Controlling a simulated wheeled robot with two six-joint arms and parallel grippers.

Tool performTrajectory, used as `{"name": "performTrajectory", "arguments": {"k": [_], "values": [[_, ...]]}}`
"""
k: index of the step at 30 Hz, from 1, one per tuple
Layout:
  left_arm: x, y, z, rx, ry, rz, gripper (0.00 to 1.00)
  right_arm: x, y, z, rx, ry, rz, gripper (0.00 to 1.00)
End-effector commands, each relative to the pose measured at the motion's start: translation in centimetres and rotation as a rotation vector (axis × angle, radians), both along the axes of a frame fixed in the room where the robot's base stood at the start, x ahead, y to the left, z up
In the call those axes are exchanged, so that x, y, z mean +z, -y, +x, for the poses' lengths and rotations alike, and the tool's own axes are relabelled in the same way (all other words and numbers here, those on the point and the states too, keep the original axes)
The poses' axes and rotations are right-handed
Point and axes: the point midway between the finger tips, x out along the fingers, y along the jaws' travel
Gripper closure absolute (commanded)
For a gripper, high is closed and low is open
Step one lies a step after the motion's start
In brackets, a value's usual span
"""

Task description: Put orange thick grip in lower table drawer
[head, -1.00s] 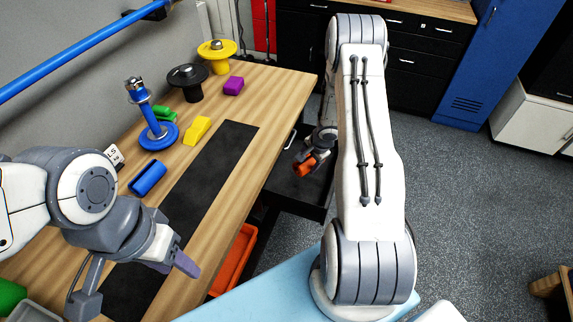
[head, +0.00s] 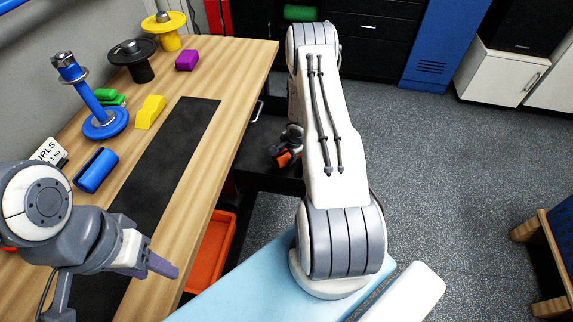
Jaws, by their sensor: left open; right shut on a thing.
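The orange thick grip (head: 284,158) is in my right gripper (head: 287,150), which is shut on it. My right arm hides part of both. They are over the open dark table drawer (head: 262,180), which sticks out from the right side of the wooden table (head: 240,62). I cannot tell whether the grip touches the drawer floor. My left gripper (head: 150,262) is open and empty above the near part of the table.
On the table are a blue thick grip (head: 95,170), yellow block (head: 150,112), purple block (head: 187,60), green pieces (head: 110,97) and blue, black and yellow weight stands. An orange bin (head: 210,255) sits below the table. The grey floor (head: 450,190) at right is open.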

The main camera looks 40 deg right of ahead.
Motion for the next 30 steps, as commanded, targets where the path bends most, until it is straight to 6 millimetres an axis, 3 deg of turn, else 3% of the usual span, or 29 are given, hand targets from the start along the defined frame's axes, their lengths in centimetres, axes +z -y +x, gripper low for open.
{"name": "performTrajectory", "arguments": {"k": [1,6,19,20,22,30], "values": [[-0.8,0.0,0.0,0.0,0.0,0.0,0.5,-1.3,0.0,0.0,0.0,-0.001,0.001,1.0],[-1.5,0.0,0.0,0.0,0.0,0.0,0.5,-3.6,-0.1,0.0,0.001,-0.001,0.001,1.0],[-1.5,0.0,0.0,0.0,0.0,0.0,0.5,-4.1,-0.1,0.0,0.001,0.0,0.001,1.0],[-1.5,0.0,0.0,0.0,0.0,0.0,0.5,-4.2,-0.1,0.0,0.002,-0.001,0.0,0.3],[-1.5,0.0,0.0,0.0,0.0,0.0,0.5,-4.2,-0.1,0.0,0.002,-0.001,0.0,0.04],[-1.5,0.0,0.0,0.0,0.0,0.0,0.5,-4.1,-0.1,0.0,0.001,-0.001,0.001,0.04]]}}
